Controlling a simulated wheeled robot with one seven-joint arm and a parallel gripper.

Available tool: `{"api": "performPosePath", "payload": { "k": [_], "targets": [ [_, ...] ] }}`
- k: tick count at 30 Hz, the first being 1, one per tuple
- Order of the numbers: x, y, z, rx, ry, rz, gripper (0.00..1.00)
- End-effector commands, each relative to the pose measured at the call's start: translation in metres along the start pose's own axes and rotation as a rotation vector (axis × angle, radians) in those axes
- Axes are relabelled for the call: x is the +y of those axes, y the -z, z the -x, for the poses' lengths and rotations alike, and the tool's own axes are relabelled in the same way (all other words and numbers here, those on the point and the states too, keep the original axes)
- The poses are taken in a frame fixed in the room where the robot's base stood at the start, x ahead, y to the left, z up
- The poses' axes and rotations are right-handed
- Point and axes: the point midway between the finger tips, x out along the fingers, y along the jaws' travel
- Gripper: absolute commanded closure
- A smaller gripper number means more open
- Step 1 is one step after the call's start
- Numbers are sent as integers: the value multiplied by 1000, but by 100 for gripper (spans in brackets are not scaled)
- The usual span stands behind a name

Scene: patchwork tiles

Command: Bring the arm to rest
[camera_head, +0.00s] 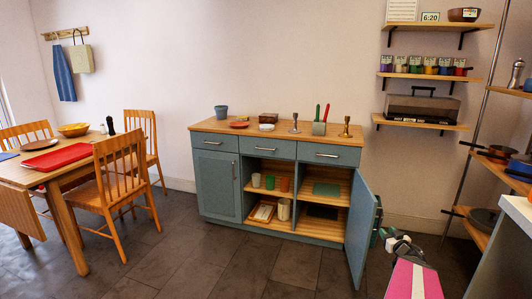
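My arm (414,280) shows at the lower right, with a pink and white link reaching in from the bottom edge. My gripper (386,236) is at its far end, small and dark, close to the open cabinet door in the picture. I cannot tell whether the gripper is open or shut, or whether it touches the door. No held object can be made out.
A blue-grey cabinet (217,143) stands at the wall; its right door (361,232) hangs open towards me. A worktop (517,209) and metal rack are at the right. A dining table (68,176) with chairs is at the left. The middle floor (215,265) is clear.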

Motion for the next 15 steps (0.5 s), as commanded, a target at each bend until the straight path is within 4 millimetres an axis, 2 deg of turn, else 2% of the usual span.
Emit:
{"api": "performPosePath", "payload": {
  "k": [8,11,15],
  "targets": [
    [-22,10,-34,-173,-276,9,64],
    [-38,6,-39,-281,-358,-4,64],
    [-69,-2,-40,-459,-433,-35,64]
  ]
}}
